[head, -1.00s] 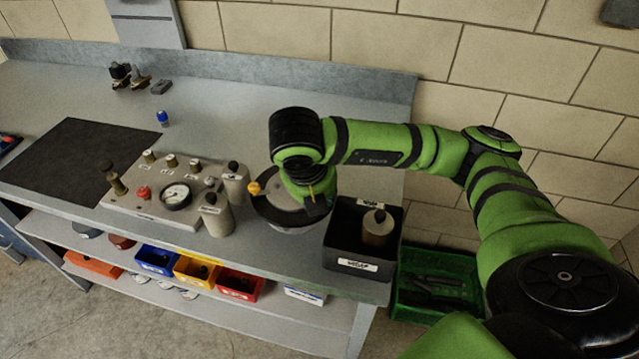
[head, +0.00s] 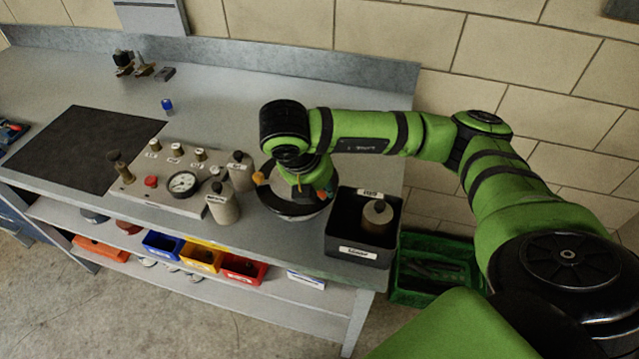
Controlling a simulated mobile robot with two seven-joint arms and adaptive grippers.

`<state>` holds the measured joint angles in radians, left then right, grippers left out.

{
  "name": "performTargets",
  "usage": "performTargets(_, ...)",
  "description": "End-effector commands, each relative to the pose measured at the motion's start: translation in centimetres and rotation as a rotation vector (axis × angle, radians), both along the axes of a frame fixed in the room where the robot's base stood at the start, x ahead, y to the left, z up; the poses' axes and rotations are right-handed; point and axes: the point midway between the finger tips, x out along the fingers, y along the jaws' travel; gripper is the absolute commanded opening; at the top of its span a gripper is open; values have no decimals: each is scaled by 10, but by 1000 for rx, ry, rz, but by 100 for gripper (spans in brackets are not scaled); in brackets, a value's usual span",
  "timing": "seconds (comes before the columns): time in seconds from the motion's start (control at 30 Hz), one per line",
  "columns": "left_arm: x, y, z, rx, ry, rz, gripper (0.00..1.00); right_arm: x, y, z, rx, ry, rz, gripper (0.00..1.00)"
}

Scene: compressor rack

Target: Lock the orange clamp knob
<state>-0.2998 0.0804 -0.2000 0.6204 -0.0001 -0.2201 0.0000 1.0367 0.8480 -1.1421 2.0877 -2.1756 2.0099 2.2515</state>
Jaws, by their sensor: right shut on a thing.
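A round pot with a grey lid and dark rim (head: 290,211) stands on the bench, right of the grey canisters. The orange clamp knob (head: 260,178) shows at the left edge of the lid, and a smaller orange part (head: 329,193) shows at the right edge. My right gripper (head: 302,190) points down over the lid, between these orange parts. It is shut on the clamp knob, but its fingertips and the grip itself are mostly hidden by my wrist. My left gripper is not in view.
A black bin (head: 342,238) holding a canister (head: 377,216) stands close to the right of the pot. A panel with a gauge (head: 183,184) and a canister (head: 223,206) stand to the left.

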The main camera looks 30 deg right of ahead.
Motion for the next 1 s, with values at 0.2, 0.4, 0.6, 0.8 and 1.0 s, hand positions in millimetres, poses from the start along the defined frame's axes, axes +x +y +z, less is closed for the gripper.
performTargets(0.2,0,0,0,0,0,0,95,-1,0,-1,-2,4,0,33)
performTargets(0.4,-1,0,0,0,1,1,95,0,0,0,-1,2,1,33)
performTargets(0.6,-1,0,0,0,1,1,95,-1,5,13,1,-3,5,33)
performTargets(0.8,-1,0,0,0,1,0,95,-4,15,39,0,-5,4,33)
performTargets(1.0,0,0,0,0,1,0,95,-9,27,69,-1,-3,3,33)
